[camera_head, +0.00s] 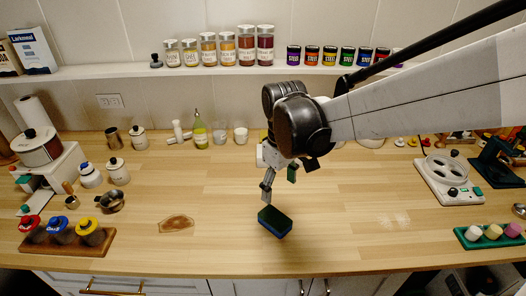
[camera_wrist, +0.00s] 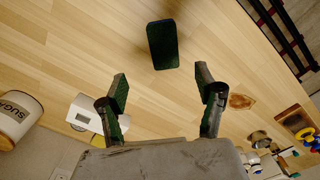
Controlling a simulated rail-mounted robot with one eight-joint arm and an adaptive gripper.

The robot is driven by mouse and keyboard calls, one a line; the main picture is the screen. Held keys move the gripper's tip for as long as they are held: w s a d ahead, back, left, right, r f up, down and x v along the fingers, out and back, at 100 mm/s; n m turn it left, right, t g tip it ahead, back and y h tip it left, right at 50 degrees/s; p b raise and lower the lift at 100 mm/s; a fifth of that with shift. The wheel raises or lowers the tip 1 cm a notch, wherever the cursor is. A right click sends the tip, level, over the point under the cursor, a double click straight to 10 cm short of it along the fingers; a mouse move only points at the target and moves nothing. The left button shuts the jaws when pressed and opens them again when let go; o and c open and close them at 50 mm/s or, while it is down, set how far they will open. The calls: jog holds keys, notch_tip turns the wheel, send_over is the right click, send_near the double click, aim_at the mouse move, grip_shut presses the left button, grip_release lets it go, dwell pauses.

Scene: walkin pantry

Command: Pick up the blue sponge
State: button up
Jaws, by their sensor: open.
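The blue sponge (camera_head: 275,222) has a dark green top and a blue lower side. It lies flat on the wooden counter near the front edge, in the middle of the head view. In the wrist view the sponge (camera_wrist: 163,45) shows its dark green top, beyond the fingertips and between their lines. My gripper (camera_head: 280,182) is above and a little behind the sponge, pointing down. In the wrist view my gripper (camera_wrist: 161,80) has its two fingers spread wide with nothing between them. The sponge is apart from both fingers.
A brown stain (camera_head: 176,223) marks the counter left of the sponge. A wooden rack with colored-lid jars (camera_head: 66,238) stands at far left. A white appliance (camera_head: 448,178) and a green tray (camera_head: 490,236) are at right. The counter around the sponge is clear.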

send_over(277, 219)
jog(key=f, duration=0.5)
jog(key=w+f, duration=0.1)
jog(key=f, duration=0.1)
jog(key=shift+d+f, duration=0.15)
jog(key=shift+f, duration=0.1)
jog(key=shift+s+a+f, duration=0.1)
jog(key=shift+s+f, duration=0.15)
jog(key=shift+f, duration=0.8)
jog(key=shift+s+a+f, duration=0.1)
jog(key=shift+s+f, duration=0.1)
jog(key=shift+f, duration=1.65)
jog(key=shift+c, duration=0.5)
jog(key=c, duration=0.8)
jog(key=shift+r, duration=0.15)
